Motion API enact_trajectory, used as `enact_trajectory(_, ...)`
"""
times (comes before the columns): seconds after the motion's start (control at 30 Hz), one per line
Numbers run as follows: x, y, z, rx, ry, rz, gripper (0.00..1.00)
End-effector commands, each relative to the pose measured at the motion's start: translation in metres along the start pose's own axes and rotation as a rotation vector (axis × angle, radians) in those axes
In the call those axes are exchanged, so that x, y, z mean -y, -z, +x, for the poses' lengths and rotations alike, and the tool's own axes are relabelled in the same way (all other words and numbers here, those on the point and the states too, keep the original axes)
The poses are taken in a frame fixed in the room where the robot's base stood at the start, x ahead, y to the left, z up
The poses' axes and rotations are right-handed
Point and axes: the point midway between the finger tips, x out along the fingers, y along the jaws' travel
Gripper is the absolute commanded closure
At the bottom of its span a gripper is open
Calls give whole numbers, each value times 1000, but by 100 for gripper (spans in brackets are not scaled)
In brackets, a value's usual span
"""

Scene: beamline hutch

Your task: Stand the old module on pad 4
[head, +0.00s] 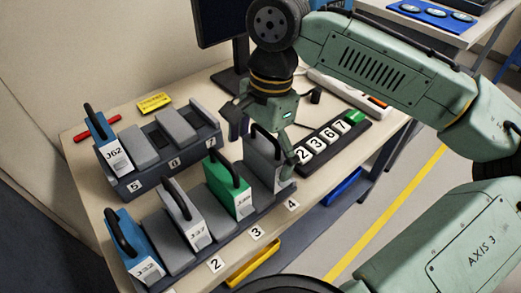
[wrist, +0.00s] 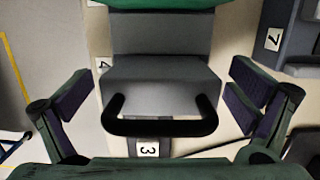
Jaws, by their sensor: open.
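A grey module (head: 266,172) with a black arched handle stands upright at the label 4, right end of the front rack, its number hidden. I cannot read any mark naming it the old module. My gripper (head: 260,135) is open above it, fingers on either side of the handle. In the wrist view the handle (wrist: 160,127) lies between the spread, empty fingers, with a gap on both sides. Label 4 (head: 291,205) is in front of this module; it also shows in the wrist view (wrist: 103,65).
Green (head: 228,184), grey 337 (head: 184,215) and blue (head: 134,249) modules stand to its left. A rear rack (head: 175,165) holds blue module 362 (head: 108,145). A dark strip (head: 333,143) with tiles 2, 3, 6, 7 lies close on the right. A monitor stands behind.

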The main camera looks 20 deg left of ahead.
Motion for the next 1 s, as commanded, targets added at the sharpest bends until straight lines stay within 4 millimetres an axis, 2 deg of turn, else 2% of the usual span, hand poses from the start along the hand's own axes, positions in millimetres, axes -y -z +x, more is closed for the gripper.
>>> enact_trajectory(0.27,0,0,-7,-1,0,0,0)
enact_trajectory(0.37,1,0,-21,-2,2,1,0)
enact_trajectory(0.7,1,0,-92,-1,2,2,0)
enact_trajectory(0.83,0,0,-110,0,1,0,0)
enact_trajectory(1.0,0,0,-120,-1,0,0,0)
